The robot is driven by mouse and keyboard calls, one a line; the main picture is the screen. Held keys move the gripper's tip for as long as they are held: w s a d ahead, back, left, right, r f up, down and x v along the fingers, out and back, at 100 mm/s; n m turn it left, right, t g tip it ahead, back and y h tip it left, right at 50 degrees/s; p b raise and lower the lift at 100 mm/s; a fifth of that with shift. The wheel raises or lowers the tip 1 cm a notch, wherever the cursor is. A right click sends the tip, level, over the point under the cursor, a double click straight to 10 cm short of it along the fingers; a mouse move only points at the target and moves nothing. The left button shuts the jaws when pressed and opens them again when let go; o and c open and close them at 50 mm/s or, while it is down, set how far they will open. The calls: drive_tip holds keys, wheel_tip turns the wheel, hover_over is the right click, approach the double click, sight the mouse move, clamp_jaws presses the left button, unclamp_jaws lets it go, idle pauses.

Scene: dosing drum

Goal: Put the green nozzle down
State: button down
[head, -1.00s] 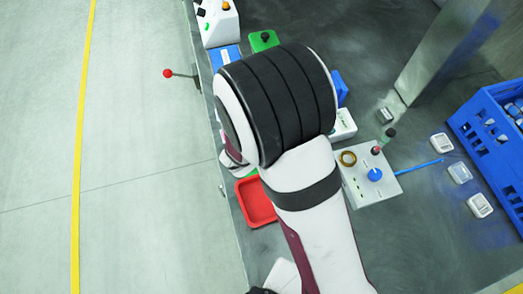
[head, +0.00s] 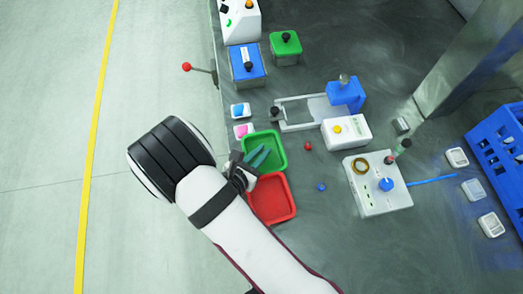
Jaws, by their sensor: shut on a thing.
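My gripper (head: 246,168) is low at the left part of the bench, at the near-left side of the green tray (head: 278,138). It is shut on the green nozzle (head: 258,157), a small teal-green elongated piece that shows over the inside of the green tray. The wrist and dark gripper body partly hide the nozzle and the tray's left side. I cannot tell whether the nozzle touches the tray floor.
An empty red tray (head: 272,201) sits just nearer than the green one. Small red (head: 308,146) and blue (head: 321,187) pieces lie to the right. A white box with a blue knob (head: 386,184) stands further right. A blue crate (head: 497,143) is at the right edge.

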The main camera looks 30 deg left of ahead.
drive_tip(key=c, duration=0.9)
unclamp_jaws()
drive_tip(key=shift+f, duration=0.1)
